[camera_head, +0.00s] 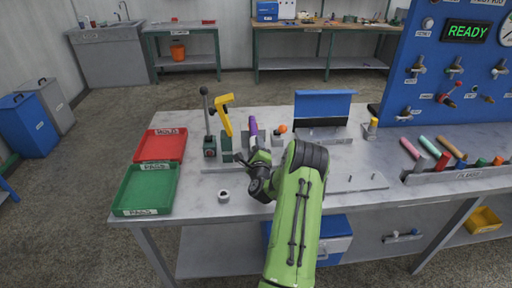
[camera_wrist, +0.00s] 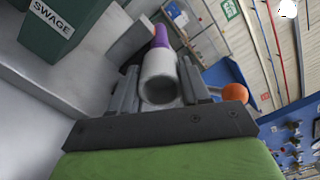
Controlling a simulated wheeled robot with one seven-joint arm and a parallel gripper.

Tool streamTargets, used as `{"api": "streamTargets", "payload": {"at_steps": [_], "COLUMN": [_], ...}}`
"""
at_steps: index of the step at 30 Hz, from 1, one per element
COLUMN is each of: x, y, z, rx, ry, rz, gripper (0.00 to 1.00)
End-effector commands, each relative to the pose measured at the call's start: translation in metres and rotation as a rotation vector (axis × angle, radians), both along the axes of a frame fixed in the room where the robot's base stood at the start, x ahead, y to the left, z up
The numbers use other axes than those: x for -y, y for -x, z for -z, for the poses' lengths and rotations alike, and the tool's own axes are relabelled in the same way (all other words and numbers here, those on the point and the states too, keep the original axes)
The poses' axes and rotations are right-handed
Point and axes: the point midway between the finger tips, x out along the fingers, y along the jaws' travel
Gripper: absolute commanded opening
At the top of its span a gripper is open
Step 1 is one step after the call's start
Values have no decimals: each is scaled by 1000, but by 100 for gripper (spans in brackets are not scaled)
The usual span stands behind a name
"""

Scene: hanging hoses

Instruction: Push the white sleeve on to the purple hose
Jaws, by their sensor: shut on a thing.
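My gripper (camera_wrist: 158,72) is shut on the white sleeve (camera_wrist: 159,62), with one dark finger on each side of it. The sleeve's open near end faces the wrist camera. The purple hose (camera_wrist: 160,36) is directly beyond the sleeve, roughly in line with it. I cannot tell whether the hose end is inside the sleeve or only against it. In the head view the purple hose (camera_head: 253,126) stands up just past my gripper (camera_head: 254,158).
A green swage block (camera_wrist: 62,22) stands close at left in the wrist view. A yellow-handled lever (camera_head: 226,112) and an orange ball (camera_head: 282,128) flank the hose. Red (camera_head: 161,145) and green (camera_head: 147,188) trays lie left. A pale ring (camera_head: 224,196) sits in front.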

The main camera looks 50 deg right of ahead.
Motion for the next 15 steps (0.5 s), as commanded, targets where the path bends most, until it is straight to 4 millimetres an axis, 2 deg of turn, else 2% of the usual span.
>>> {"api": "streamTargets", "payload": {"at_steps": [8, 15], "x": [4, -3], "y": [-4, 2], "z": [-1, 2], "rx": [0, 0], "ry": [0, 0], "rz": [-1, -2], "gripper": [12, 12]}}
